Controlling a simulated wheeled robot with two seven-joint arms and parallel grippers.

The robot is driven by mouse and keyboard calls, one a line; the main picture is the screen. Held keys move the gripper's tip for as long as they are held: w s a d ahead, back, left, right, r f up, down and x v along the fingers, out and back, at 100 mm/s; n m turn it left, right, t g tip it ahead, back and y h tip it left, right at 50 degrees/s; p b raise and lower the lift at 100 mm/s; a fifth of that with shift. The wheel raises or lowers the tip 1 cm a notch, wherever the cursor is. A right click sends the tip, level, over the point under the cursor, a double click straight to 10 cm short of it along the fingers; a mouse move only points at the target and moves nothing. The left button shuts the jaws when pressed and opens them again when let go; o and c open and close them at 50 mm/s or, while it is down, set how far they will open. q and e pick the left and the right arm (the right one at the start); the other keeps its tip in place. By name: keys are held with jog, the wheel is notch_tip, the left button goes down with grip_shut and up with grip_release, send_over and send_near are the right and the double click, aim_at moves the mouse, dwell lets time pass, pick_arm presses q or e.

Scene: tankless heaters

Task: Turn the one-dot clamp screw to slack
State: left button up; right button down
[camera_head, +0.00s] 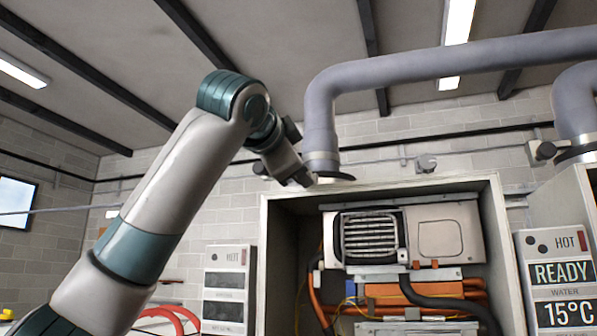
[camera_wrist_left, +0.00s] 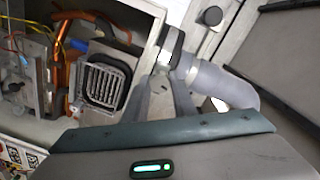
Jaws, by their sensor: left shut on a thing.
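The left grey flue pipe (camera_head: 319,115) bends down to a metal clamp band (camera_head: 320,156) above a dark collar on the heater cabinet. My left gripper (camera_head: 304,180) is at the left side of this clamp, its fingers shut on a small part there. The held part is mostly hidden by the fingers, so the screw's turn and any dot marks cannot be read. My right gripper is not in view.
The open heater cabinet (camera_head: 380,190) below shows a grille, orange pipes and a black hose. A panel (camera_head: 562,280) there reads HOT, READY, WATER, 15°C.

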pick_arm(q)
jog(key=shift+f, duration=0.1)
jog(key=o, duration=1)
jog(key=shift+o, duration=0.2)
jog(key=shift+s, duration=0.1)
jog(key=b+v, duration=0.7)
jog(key=v, duration=1)
jog(key=shift+b, duration=0.3)
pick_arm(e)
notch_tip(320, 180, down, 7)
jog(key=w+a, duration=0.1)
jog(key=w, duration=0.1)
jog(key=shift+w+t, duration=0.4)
pick_arm(q)
jog(key=shift+s, duration=0.1)
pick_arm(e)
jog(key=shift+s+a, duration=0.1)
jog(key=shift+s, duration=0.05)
